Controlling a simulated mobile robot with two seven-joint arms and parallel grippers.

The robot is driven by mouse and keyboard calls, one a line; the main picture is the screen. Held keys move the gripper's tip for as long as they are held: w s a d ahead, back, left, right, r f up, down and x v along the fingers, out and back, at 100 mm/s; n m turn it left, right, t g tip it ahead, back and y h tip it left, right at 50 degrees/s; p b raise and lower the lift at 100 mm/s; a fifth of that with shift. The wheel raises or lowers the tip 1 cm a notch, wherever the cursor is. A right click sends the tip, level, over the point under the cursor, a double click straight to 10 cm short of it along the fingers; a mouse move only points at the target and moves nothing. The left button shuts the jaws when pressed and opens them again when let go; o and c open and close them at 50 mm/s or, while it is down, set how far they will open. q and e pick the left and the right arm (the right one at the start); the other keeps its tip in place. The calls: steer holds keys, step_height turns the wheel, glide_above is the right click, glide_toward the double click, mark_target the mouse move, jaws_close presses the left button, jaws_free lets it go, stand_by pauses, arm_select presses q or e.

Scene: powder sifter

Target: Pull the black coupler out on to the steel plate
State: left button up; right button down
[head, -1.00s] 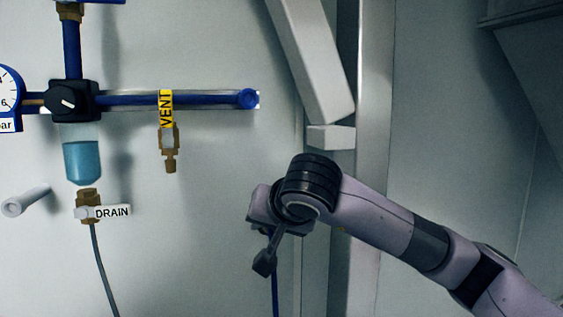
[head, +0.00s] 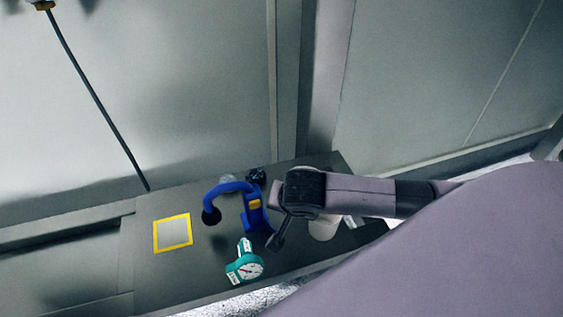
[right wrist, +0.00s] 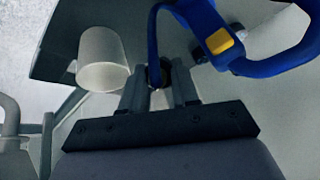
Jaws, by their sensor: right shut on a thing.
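The black coupler (right wrist: 158,74) is between the fingertips of my right gripper (right wrist: 160,88) in the right wrist view, which is shut on it. A thin blue hose (right wrist: 154,32) rises from there. The steel plate (head: 158,248), a grey square with a yellow border, lies on the dark bench to the left, well apart from my right gripper. My left gripper is in neither view.
A curved blue tool (head: 230,187) with a yellow part and black end stands between my wrist and the plate; its loop also shows in the wrist view (right wrist: 272,68). A teal gauge (head: 246,268) lies nearer. A white cup (right wrist: 102,62) stands beside my gripper.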

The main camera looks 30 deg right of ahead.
steer(key=shift+w+d+f+b, duration=0.2)
steer(key=shift+d+f+b, duration=0.3)
steer(key=shift+f, duration=0.7)
steer(key=shift+w+d+f+b, duration=0.2)
steer(key=shift+f+b, duration=0.45)
steer(key=shift+f, duration=0.5)
steer(key=shift+w+d+f+b, duration=0.15)
steer(key=shift+d+f+b, duration=0.35)
steer(key=shift+f, duration=0.7)
steer(key=shift+f+b, duration=0.55)
steer(key=shift+b, duration=0.1)
steer(key=shift+f, duration=0.3)
steer(key=shift+b, duration=0.3)
steer(key=c, duration=0.8)
jaws_free()
